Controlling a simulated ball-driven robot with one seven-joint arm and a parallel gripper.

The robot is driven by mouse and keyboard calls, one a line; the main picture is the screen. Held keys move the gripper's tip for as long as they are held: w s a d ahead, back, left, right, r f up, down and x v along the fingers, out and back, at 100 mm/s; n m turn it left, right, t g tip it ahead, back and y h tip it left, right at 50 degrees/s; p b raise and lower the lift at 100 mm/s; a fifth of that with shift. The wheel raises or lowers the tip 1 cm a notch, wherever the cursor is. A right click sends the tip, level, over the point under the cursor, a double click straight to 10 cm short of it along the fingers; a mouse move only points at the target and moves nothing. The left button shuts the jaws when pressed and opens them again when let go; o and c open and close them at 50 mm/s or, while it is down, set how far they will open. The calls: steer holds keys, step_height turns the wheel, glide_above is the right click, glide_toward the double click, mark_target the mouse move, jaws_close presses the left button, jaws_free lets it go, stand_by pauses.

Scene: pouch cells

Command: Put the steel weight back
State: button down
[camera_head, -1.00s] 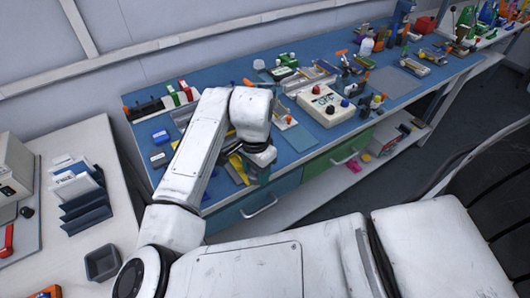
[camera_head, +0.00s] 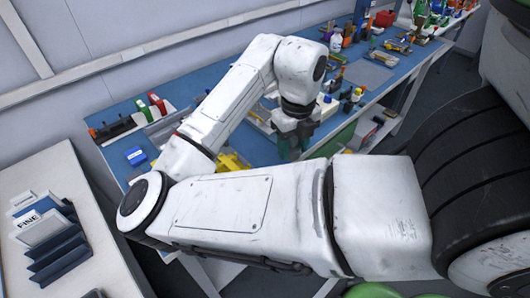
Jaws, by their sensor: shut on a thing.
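My gripper (camera_head: 294,146) hangs at the end of my arm over the front part of the blue bench (camera_head: 258,147), right of the picture's middle. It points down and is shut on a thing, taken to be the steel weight. The weight itself cannot be made out, as the wrist and fingers hide it. No other steel weight can be told apart on the bench.
Red and green items (camera_head: 157,104) stand at the bench's back left, with a blue box (camera_head: 136,156) nearer. Yellow parts (camera_head: 232,162) lie left of the gripper. Bottles and tools crowd the right. A side table with a FINE-labelled rack (camera_head: 48,238) stands left.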

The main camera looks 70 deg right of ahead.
steer(key=w+d+f, duration=0.3)
steer(key=w+d, duration=0.1)
glide_above(267, 157)
steer(key=s, duration=0.1)
steer(key=f, duration=0.2)
steer(key=a+f, duration=0.1)
steer(key=f, duration=0.1)
steer(key=shift+f, duration=0.25)
steer(key=shift+w+d+f+p, duration=0.3)
steer(key=shift+w+d+f, duration=0.1)
steer(key=shift+f, duration=1.85)
steer(key=shift+f, duration=0.1)
steer(key=c, duration=0.5)
jaws_free()
step_height(267, 157, up, 12)
steer(key=shift+r, duration=0.15)
